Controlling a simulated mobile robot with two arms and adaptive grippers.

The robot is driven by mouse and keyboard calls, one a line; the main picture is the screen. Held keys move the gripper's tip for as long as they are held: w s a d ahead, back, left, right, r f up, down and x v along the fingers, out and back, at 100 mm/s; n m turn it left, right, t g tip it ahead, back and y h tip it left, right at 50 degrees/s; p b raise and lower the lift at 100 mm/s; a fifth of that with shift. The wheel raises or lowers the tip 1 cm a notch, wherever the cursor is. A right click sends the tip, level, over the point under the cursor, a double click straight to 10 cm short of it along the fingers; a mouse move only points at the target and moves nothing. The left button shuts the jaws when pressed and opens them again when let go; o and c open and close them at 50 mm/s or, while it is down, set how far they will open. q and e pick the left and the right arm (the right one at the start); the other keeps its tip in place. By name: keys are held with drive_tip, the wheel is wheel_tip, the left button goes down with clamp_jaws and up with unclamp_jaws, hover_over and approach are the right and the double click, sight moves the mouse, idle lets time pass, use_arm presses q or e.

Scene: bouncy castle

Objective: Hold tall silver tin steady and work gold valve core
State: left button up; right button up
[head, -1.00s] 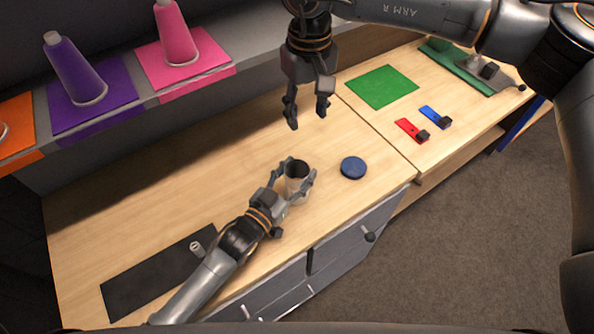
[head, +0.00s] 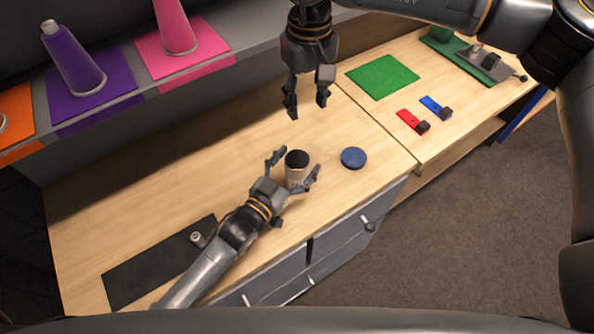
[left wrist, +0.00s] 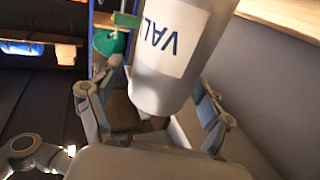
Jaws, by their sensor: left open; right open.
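The tall silver tin (head: 297,172) stands upright on the wooden bench, with a dark open top. In the left wrist view the tin (left wrist: 183,45) shows a white label with blue letters "VAL". My left gripper (head: 294,168) is open, its fingers on either side of the tin's body with visible gaps. It also shows in the left wrist view (left wrist: 160,85), with the tin between its fingers. My right gripper (head: 307,106) is open and empty, above the bench behind the tin. I cannot make out a gold valve core.
A blue round disc (head: 353,158) lies right of the tin. A black mat (head: 150,268) with a small pale cylinder (head: 198,238) is at front left. A green mat (head: 382,77) and red (head: 412,121) and blue (head: 434,106) pieces lie farther right. A shelf with cones borders the back.

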use_arm(q)
drive_tip(key=v, duration=1.2)
